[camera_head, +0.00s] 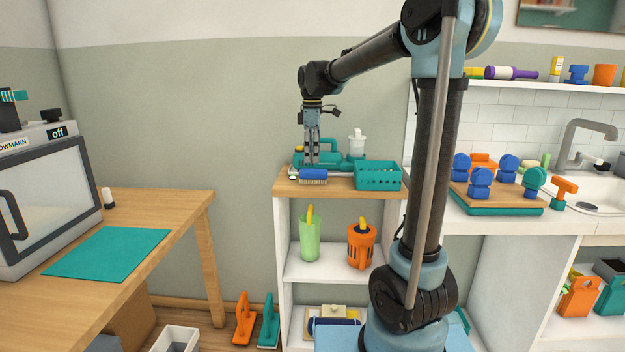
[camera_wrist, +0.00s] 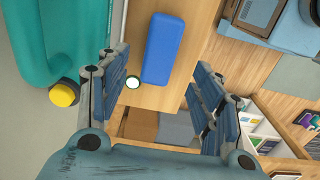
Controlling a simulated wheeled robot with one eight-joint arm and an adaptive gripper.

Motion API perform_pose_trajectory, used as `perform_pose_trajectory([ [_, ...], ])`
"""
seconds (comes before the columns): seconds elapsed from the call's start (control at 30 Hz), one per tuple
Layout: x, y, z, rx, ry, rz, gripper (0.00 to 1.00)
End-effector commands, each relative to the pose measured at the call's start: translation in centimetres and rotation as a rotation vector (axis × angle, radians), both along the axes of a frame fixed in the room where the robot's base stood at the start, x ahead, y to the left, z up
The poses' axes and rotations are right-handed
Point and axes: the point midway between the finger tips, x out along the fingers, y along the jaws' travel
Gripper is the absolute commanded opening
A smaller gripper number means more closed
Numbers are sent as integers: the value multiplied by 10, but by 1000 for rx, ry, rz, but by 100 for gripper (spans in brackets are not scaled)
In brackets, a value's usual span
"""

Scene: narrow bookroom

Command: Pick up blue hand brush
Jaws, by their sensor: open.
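The blue hand brush (camera_head: 313,174) lies on the wooden top of the shelf unit, near its front edge, with its pale bristles facing forward. My gripper (camera_head: 312,160) points down at the brush, its fingertips just above or behind it; the exact gap cannot be told. In the wrist view the brush's blue back (camera_wrist: 163,48) shows between and beyond the two open fingers (camera_wrist: 160,65). The fingers are apart, with nothing held between them.
A teal basket (camera_head: 378,177) stands right of the brush on the wooden top (camera_head: 340,187). A teal machine (camera_head: 345,160) and a white bottle (camera_head: 357,143) are behind. The wall bounds the back.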

Motion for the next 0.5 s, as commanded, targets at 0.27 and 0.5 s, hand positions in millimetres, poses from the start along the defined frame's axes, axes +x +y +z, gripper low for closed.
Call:
perform_pose_trajectory([
  [0.27,0,0,-22,0,0,0,60],
  [0.5,2,-4,-48,0,0,-1,60],
])
